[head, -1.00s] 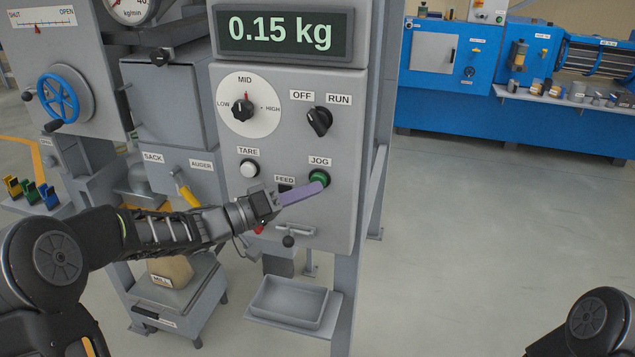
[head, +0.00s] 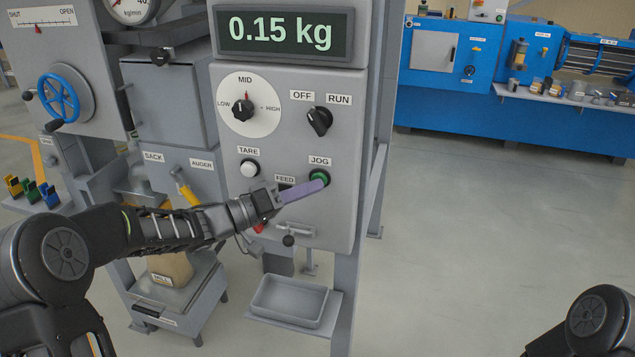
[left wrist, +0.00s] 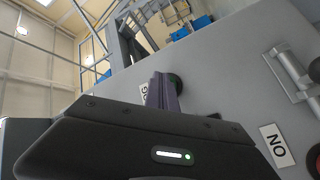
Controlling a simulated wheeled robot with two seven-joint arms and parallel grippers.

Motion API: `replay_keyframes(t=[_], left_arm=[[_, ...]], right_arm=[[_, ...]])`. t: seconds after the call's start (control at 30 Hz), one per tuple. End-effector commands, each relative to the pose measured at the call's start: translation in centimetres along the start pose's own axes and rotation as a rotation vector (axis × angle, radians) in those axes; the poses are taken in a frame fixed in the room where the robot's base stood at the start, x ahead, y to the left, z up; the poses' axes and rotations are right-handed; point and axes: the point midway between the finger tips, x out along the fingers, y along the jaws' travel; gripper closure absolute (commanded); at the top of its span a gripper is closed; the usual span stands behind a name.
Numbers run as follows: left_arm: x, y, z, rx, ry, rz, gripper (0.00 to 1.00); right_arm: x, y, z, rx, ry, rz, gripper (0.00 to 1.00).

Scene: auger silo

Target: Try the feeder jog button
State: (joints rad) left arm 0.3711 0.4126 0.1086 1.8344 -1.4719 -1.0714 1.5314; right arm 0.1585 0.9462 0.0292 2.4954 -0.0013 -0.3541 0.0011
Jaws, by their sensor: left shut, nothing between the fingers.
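The green round JOG button (head: 320,177) sits on the grey control panel (head: 345,215), below the OFF/RUN knob. My left gripper (head: 322,183) is shut and empty, its purple fingertips at the lower edge of the button. I cannot tell whether they touch or press it. In the left wrist view the dark green button (left wrist: 176,82) shows just beyond the fingers (left wrist: 162,92), which hide part of it. The display (head: 284,33) above the panel reads 0.15 kg. My right gripper is out of view; only part of my right arm shows at the lower right.
The white TARE button (head: 249,169), the LOW/MID/HIGH knob (head: 243,108) and the OFF/RUN knob (head: 319,121) are close by on the panel. A grey tray (head: 290,301) stands below. A yellow lever (head: 186,190) is left of the panel. The floor to the right is clear.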

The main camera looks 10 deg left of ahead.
Motion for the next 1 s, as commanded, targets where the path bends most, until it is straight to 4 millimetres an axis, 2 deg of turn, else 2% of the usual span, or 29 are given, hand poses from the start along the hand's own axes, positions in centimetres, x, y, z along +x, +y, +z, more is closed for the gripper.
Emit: replay_keyframes(t=[0.53,1.0], left_arm=[[-1.2,0.9,0.8,0.0,0.001,-0.001,1.0],[-1.5,1.1,1.1,0.0,0.001,0.0,1.0]], right_arm=[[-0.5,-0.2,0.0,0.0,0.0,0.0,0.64],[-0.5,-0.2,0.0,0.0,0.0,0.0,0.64]])
